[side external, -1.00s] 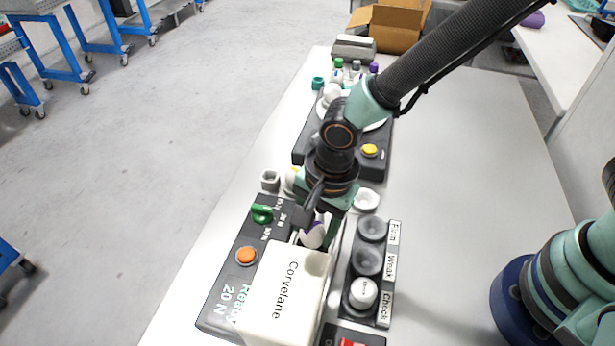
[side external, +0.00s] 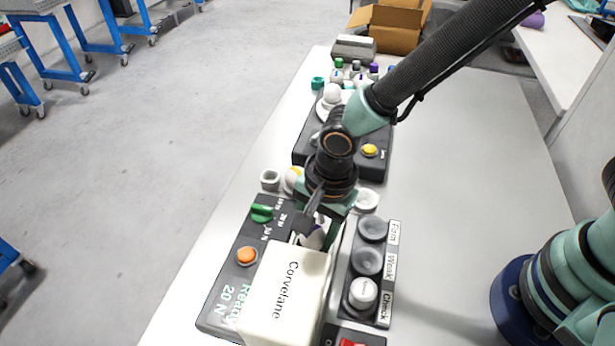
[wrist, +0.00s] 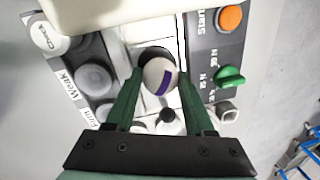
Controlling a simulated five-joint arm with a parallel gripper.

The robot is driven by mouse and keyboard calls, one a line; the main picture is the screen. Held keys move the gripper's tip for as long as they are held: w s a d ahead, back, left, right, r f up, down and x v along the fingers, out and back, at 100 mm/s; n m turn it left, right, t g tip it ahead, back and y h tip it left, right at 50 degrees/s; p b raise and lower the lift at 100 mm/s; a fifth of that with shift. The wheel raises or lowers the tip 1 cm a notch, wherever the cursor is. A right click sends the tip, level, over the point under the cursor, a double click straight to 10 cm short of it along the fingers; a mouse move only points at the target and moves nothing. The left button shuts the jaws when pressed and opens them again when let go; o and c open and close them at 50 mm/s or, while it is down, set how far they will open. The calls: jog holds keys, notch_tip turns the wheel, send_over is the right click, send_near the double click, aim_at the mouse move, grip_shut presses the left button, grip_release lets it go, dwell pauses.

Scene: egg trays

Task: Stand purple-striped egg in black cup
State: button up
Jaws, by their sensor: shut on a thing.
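The white egg with a purple stripe (wrist: 160,77) is between the fingers of my gripper (wrist: 161,82) in the wrist view. My gripper is shut on it. In the side view the egg (side external: 312,240) shows partly below my gripper (side external: 318,236), close beside the white Corvelane housing. A dark round rim, which looks like the black cup (wrist: 150,52), shows just past the egg in the wrist view. The egg hides most of it, and I cannot tell whether the egg touches it. The cup is hidden in the side view.
The white Corvelane housing (side external: 284,292) stands tight against the gripper. A dark panel with an orange button (side external: 246,256) and green knob (side external: 262,213) lies left. A Firm, Weak, Check tray (side external: 385,281) lies right, a white egg (side external: 363,292) in Check.

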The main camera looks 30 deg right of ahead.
jog(key=o, duration=0.9)
jog(key=r, duration=0.4)
jog(key=s+r, duration=0.1)
jog(key=r, duration=0.3)
jog(key=d+r, duration=0.1)
jog(key=r, duration=0.3)
jog(key=shift+s, duration=0.15)
